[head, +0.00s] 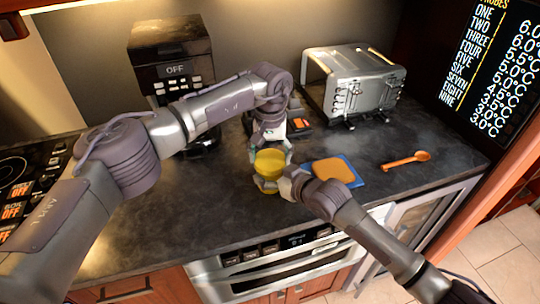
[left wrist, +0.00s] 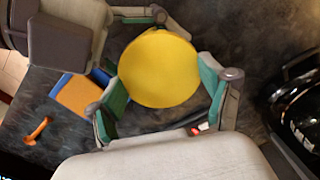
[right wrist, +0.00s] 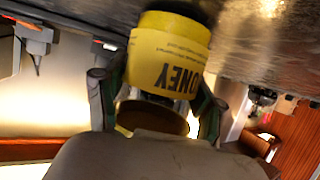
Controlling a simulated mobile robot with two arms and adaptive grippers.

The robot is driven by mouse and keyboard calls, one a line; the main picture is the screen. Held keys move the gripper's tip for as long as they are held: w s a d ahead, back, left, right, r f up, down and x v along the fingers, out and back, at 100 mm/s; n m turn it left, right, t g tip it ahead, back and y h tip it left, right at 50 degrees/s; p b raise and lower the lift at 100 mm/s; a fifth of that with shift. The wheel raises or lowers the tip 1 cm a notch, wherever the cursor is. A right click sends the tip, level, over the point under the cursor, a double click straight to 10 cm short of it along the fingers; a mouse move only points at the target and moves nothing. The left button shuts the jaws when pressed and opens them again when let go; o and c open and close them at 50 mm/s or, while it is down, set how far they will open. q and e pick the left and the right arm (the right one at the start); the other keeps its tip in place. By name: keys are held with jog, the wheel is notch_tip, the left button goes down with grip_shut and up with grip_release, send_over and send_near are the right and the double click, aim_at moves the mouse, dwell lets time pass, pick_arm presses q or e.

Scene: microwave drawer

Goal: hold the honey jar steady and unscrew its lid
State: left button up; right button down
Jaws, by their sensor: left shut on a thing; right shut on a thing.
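The honey jar (right wrist: 172,62) is yellow with dark lettering and stands on the dark counter. It appears upside down in the right wrist view. Its round yellow lid (left wrist: 160,68) faces the left wrist camera; it also shows in the head view (head: 269,158). My left gripper (head: 272,150) comes down from above and is shut on the lid, with green-padded fingers around its rim (left wrist: 162,88). My right gripper (head: 284,186) reaches in from the front right and is shut on the jar, its fingers on either side (right wrist: 157,98). Part of the jar is hidden behind the fingers.
A blue board with an orange top (head: 335,172) lies close on the right. An orange spoon (head: 405,160) lies farther right. A silver toaster (head: 355,85) and a black machine reading OFF (head: 172,55) stand behind. The stove is at left. The counter's front left is clear.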

pick_arm(q)
jog(key=n, duration=0.4)
jog(key=shift+c, duration=0.4)
jog(key=n, duration=0.4)
jog(key=shift+n, duration=0.4)
jog(key=n, duration=2.1)
jog(key=shift+n, duration=0.3)
jog(key=n, duration=1.2)
jog(key=shift+r, duration=0.1)
jog(key=n, duration=0.4)
jog(key=shift+n, duration=0.4)
jog(key=n, duration=0.6)
jog(key=shift+n, duration=0.4)
